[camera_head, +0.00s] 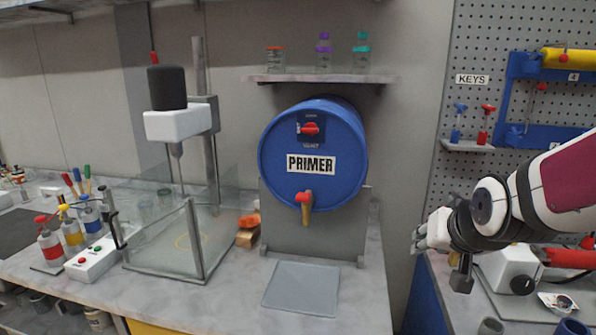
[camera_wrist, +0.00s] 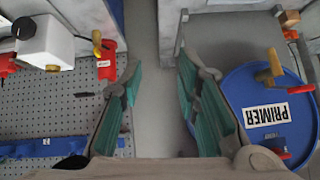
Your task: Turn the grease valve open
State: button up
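My gripper (camera_head: 428,233) is at the right in the head view, in front of the gap between the wall and the pegboard. In the wrist view my gripper (camera_wrist: 159,70) is open, with teal finger pads wide apart and nothing between them. No part is readably marked as a grease valve. A red fitting with a yellow lever (camera_wrist: 97,42) and a small label shows in the wrist view, left of the fingers and apart from them. My arm hides much of that side in the head view, where a red cylinder (camera_head: 570,258) partly shows.
A blue PRIMER drum (camera_head: 275,150) with a red knob (camera_head: 310,129) and tap (camera_head: 305,200) stands left of my gripper. A white machine (camera_head: 512,272) sits on the right bench. A pegboard (camera_head: 480,50) is behind. A glass-shielded machine (camera_head: 190,240) stands farther left.

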jog(key=s+a+r+n+g, duration=0.1)
jog(key=s+a+g, duration=0.1)
jog(key=s, duration=0.8)
jog(key=s+a+r+n+g+y, duration=0.1)
jog(key=s+a+r+n+g, duration=0.1)
jog(key=s, duration=0.9)
jog(key=shift+s+a+r, duration=0.2)
jog(key=shift+a+r, duration=0.1)
jog(key=shift+a, duration=0.4)
